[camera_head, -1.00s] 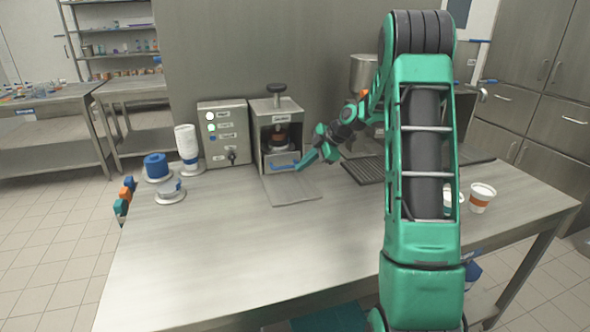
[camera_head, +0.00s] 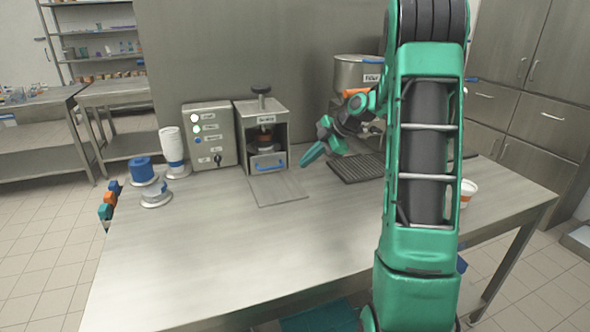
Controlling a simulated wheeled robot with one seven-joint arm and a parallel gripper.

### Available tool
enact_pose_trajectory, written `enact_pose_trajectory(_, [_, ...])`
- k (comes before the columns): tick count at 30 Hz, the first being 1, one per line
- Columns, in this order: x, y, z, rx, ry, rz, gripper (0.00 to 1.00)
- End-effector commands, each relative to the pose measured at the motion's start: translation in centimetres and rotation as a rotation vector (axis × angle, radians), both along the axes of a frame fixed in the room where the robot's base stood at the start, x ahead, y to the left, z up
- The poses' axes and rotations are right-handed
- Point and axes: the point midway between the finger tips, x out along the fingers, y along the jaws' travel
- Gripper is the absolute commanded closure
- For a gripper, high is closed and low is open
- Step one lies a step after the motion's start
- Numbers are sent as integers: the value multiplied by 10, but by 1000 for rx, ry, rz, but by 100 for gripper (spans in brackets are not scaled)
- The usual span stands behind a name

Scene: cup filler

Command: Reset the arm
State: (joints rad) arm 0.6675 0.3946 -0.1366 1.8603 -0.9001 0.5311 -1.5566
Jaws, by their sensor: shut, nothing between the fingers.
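My gripper (camera_head: 313,154) is shut and empty. It hangs above the table (camera_head: 215,245), to the right of the press-like machine (camera_head: 262,122) and left of the black ribbed mat (camera_head: 354,168). It is apart from the blue handle (camera_head: 268,164) at the front of that machine. My green arm's large upright link covers much of the right side of the picture. My forearm reaches back behind it, in front of the metal filler container (camera_head: 357,72).
A control box (camera_head: 209,135) with buttons stands left of the machine. Further left are a white bottle (camera_head: 172,148) and a blue-topped dispenser (camera_head: 142,170). A white cup (camera_head: 468,190) stands right of my arm, partly hidden. The table's front middle is clear.

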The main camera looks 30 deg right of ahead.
Motion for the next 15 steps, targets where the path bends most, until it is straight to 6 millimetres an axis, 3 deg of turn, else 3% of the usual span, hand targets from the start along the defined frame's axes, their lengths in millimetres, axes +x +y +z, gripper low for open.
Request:
enact_pose_trajectory(6, [-13, -8, 20, 1, 0, 3, 100])
enact_pose_trajectory(15, [-17, -10, 25, 2, 2, 2, 100])
